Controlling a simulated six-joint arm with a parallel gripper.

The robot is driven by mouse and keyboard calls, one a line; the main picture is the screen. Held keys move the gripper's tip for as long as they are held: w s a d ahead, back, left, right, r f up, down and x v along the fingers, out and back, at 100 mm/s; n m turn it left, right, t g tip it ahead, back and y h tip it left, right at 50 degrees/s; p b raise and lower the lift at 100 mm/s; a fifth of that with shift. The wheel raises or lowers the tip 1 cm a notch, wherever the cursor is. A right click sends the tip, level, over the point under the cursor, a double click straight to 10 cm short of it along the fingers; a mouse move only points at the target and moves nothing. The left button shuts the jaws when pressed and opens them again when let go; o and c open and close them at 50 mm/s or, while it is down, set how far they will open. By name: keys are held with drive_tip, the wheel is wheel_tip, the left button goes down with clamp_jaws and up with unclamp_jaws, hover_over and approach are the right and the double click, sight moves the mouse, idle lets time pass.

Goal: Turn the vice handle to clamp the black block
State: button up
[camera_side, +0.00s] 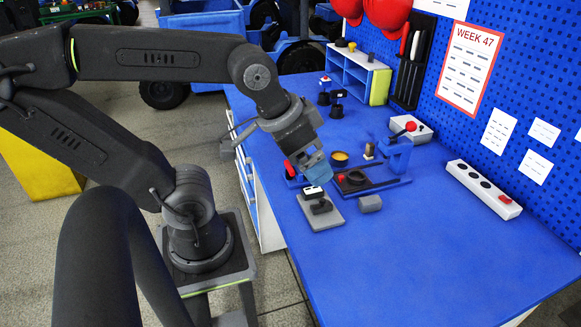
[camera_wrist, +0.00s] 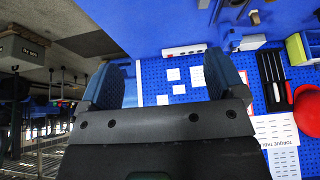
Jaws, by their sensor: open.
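My gripper (camera_side: 317,170), with blue fingers, hangs over the workbench among the fixtures in the side view. In the wrist view its two fingers (camera_wrist: 165,75) are spread apart with nothing between them. Just below it is a grey plate (camera_side: 322,222) carrying a small dark fixture (camera_side: 321,207) with a white-topped piece. Behind it, a dark base plate (camera_side: 385,186) bears a blue upright body (camera_side: 398,155) that looks like a vice, and a dark block-like part (camera_side: 355,178). A red-tipped part (camera_side: 289,168) shows left of the gripper. I cannot tell which part is the vice handle.
A grey block (camera_side: 370,203) lies right of the plate. A white box with a red button (camera_side: 411,128) and a white power strip (camera_side: 484,189) stand near the blue pegboard (camera_side: 550,100). The bench's front right (camera_side: 430,265) is clear.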

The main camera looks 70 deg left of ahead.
sight(291, 168)
drive_tip(key=shift+c, duration=0.3)
